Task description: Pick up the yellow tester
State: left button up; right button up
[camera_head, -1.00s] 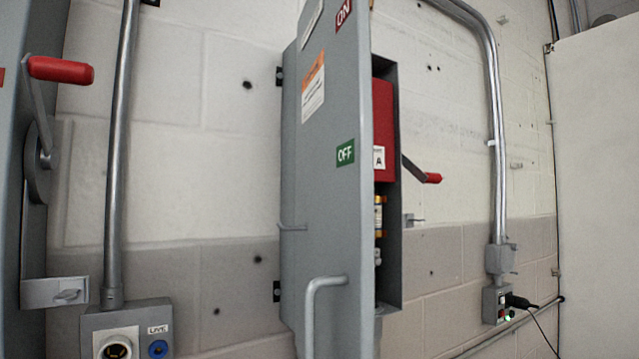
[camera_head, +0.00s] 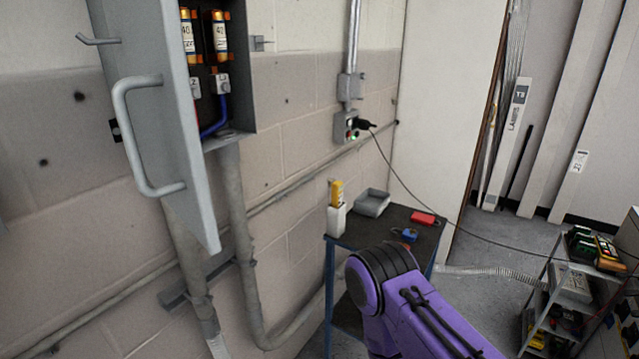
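A yellow handheld device (camera_head: 336,193), which looks like the yellow tester, stands upright in a white holder (camera_head: 336,221) on the near left corner of a small dark-topped table (camera_head: 424,239). Its lower part is hidden inside the holder. A purple and black link of my arm crosses the lower middle of the view and hides part of the table. Neither of my grippers is in view.
A grey tray (camera_head: 372,203), a red item (camera_head: 424,218) and a blue padlock-like item (camera_head: 405,234) lie on the table. An open grey electrical box (camera_head: 150,90) is at left. A cord (camera_head: 410,195) hangs across to a tool cart (camera_head: 560,295) at right, carrying yellow-and-black devices (camera_head: 608,252).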

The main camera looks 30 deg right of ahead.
aim_at(337, 186)
jog(key=u, duration=3.25)
jog(key=k, duration=2.25)
jog(key=z, duration=1.8)
